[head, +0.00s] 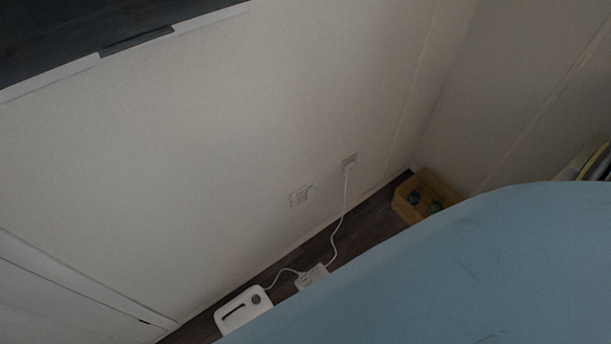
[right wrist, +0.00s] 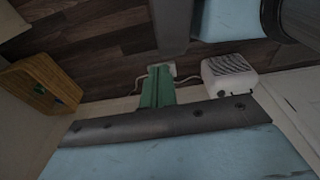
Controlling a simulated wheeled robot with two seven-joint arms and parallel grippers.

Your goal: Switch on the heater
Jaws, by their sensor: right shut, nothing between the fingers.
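The heater (head: 236,313) is a small white box on the floor by the wall at the bottom of the head view. It has a round dial and a dark slot, and its lower part is hidden. In the right wrist view the heater (right wrist: 229,75) stands to the right, with a dark grille and a small round dial (right wrist: 222,94). My right gripper (right wrist: 160,72) shows there as green fingers, shut and empty. They are to the left of the heater and apart from it in the picture, overlapping a white socket block. My left gripper is in neither view.
A white socket block (head: 312,277) lies beside the heater, with cables running to it and up to a wall socket (head: 349,163). Another socket (head: 302,195) is on the wall. A wooden box (head: 408,201) stands in the corner. A large light blue shape covers the head view's lower right.

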